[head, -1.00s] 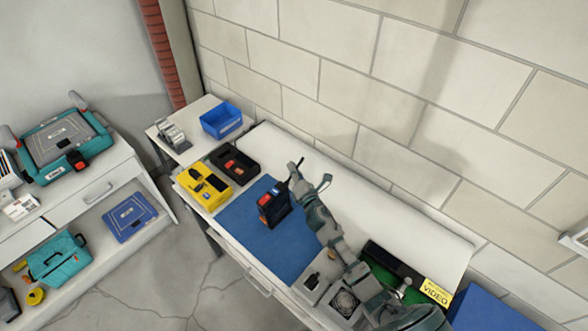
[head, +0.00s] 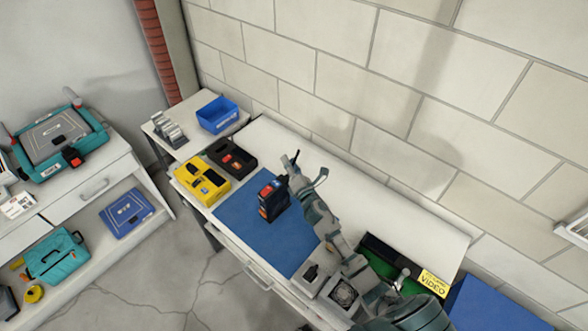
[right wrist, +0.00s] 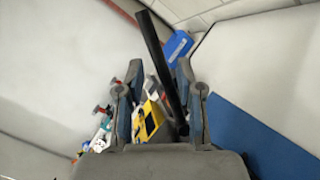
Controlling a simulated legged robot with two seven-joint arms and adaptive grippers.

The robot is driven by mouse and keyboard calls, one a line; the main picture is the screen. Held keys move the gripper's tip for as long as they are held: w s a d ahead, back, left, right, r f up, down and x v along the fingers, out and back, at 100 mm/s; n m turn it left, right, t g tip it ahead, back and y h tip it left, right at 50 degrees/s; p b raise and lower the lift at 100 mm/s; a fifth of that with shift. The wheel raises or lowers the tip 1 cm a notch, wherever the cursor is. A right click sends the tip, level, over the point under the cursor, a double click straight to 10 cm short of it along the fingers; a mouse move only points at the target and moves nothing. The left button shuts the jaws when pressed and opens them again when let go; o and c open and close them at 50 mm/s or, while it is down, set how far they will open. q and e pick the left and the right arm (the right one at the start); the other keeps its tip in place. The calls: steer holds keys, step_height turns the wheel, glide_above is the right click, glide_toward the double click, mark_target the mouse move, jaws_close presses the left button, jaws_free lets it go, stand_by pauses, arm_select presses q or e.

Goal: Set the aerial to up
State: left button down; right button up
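A dark radio-like device (head: 273,204) with red and blue patches stands on the blue mat (head: 250,235) on the bench. In the right wrist view a long black aerial (right wrist: 160,62) rises at a slant, leaning left, between the fingers of my right gripper (right wrist: 158,95). It passes nearer the right-hand finger; whether they touch I cannot tell. The fingers are spread apart. In the head view my right gripper (head: 306,177) is just right of and behind the device's top. The aerial's base is hidden in the wrist view. My left gripper is not in view.
A yellow case (head: 203,182) and a black tray (head: 232,160) lie at the mat's far left. A blue bin (head: 218,115) stands behind them. A green box (head: 385,265) sits by my right arm. The wall runs close behind the bench.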

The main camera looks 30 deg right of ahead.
steer(key=s+f, duration=0.1)
steer(key=s, duration=0.8)
steer(key=s+f+b, duration=0.1)
steer(key=s+f, duration=0.1)
steer(key=s, duration=0.8)
steer(key=shift+s+a+f+b, duration=0.15)
steer(key=shift+s+f+b, duration=0.1)
steer(key=shift+s+b, duration=0.05)
stand_by(0.6)
stand_by(0.4)
steer(key=s+f, duration=0.1)
steer(key=s, duration=1.1)
steer(key=shift+a, duration=0.35)
steer(key=shift+f, duration=0.1)
